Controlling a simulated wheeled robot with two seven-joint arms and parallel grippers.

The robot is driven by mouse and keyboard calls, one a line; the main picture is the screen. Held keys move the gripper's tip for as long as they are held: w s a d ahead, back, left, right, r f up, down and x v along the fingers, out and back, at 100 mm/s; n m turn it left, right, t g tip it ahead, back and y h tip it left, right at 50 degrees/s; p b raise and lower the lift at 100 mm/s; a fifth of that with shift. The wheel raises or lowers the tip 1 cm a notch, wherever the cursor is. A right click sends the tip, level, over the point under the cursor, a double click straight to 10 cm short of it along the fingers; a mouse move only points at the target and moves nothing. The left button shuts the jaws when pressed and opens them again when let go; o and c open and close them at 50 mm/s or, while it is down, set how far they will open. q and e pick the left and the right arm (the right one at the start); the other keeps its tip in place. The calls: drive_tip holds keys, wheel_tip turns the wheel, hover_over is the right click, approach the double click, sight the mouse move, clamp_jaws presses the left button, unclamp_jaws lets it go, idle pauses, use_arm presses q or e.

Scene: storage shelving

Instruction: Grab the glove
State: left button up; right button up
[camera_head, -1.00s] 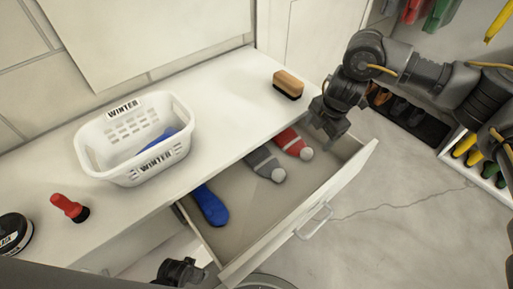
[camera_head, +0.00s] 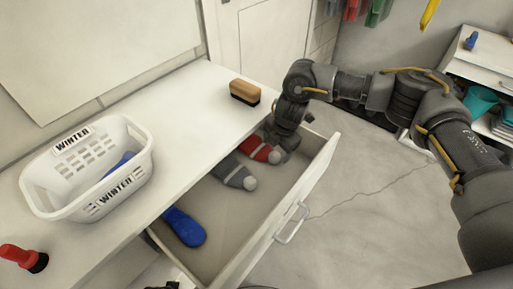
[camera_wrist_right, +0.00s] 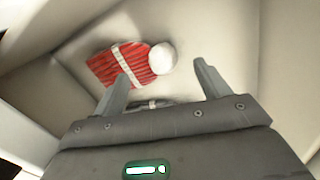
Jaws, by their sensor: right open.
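A blue glove-like item (camera_head: 184,226) lies in the open drawer (camera_head: 240,231) at its near-left end. A grey knitted item with a pale pom-pom (camera_head: 233,172) lies in the middle, and a red one (camera_head: 258,149) lies at the far end. My right gripper (camera_head: 283,143) is down in the far end of the drawer beside the red item. In the right wrist view the gripper (camera_wrist_right: 162,80) is open and empty, and the striped red item (camera_wrist_right: 120,64) lies ahead of its fingers. A sliver of my left gripper (camera_head: 166,285) shows at the bottom edge; its fingers are hidden.
A white basket labelled WINTER (camera_head: 135,180) holds a blue item (camera_head: 120,163) on the white top. A wooden brush (camera_head: 244,92) stands near the top's front edge. A red-and-black object (camera_head: 23,257) is at lower left. The drawer front (camera_head: 300,205) bounds the space; floor beyond is clear.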

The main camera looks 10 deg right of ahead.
sight(275, 153)
drive_tip(key=shift+w+a+f, duration=0.1)
drive_tip(key=shift+w+f, duration=0.15)
drive_tip(key=shift+f, duration=0.7)
drive_tip(key=shift+w+a+f, duration=0.1)
drive_tip(key=shift+w+f, duration=0.15)
drive_tip(key=shift+f, duration=0.65)
drive_tip(key=shift+s, duration=0.1)
drive_tip(key=c, duration=1)
drive_tip(key=shift+s, duration=0.1)
drive_tip(key=shift+c, duration=0.3)
